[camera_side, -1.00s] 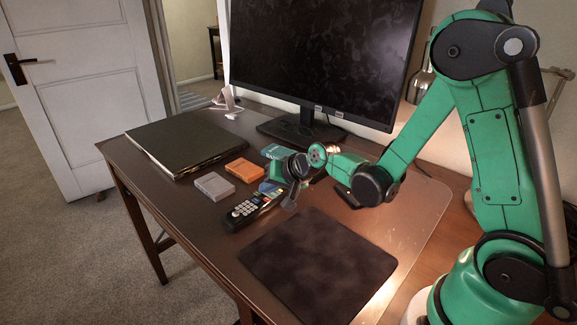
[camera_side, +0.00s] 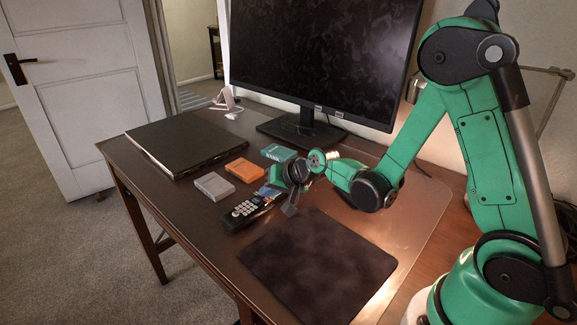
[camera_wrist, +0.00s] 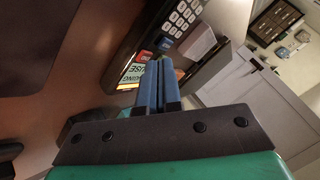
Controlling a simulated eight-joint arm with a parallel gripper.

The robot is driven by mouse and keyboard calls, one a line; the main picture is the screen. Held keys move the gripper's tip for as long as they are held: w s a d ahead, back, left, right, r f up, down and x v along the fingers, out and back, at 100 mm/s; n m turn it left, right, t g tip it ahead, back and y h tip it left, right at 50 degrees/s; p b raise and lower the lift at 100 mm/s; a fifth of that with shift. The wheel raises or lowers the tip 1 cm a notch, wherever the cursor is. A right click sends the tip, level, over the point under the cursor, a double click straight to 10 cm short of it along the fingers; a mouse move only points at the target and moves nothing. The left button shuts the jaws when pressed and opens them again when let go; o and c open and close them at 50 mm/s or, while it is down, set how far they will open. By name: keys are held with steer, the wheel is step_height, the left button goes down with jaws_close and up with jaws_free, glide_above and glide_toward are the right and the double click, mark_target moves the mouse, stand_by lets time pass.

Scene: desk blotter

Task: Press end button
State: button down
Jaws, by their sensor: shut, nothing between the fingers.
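A black handset with a grey keypad (camera_side: 243,211) lies on the desk left of the mousepad. The end button cannot be singled out with certainty; a small red spot shows near the keypad's lower edge. My gripper (camera_side: 272,191) is over the handset's far end in the side view. In the wrist view, its two blue fingers (camera_wrist: 157,66) are together and empty, pointing at the handset. Contact cannot be told.
Grey (camera_side: 214,186), orange (camera_side: 243,170) and teal (camera_side: 279,152) boxes lie behind the handset. A dark flat case (camera_side: 180,143) is at the back left. The monitor (camera_side: 318,60) stands behind. The mousepad (camera_side: 318,265) is flat and clear.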

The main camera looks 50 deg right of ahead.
steer(key=shift+f, duration=0.25)
steer(key=shift+r, duration=0.1)
stand_by(0.5)
steer(key=shift+r, duration=0.65)
steer(key=shift+r, duration=2.55)
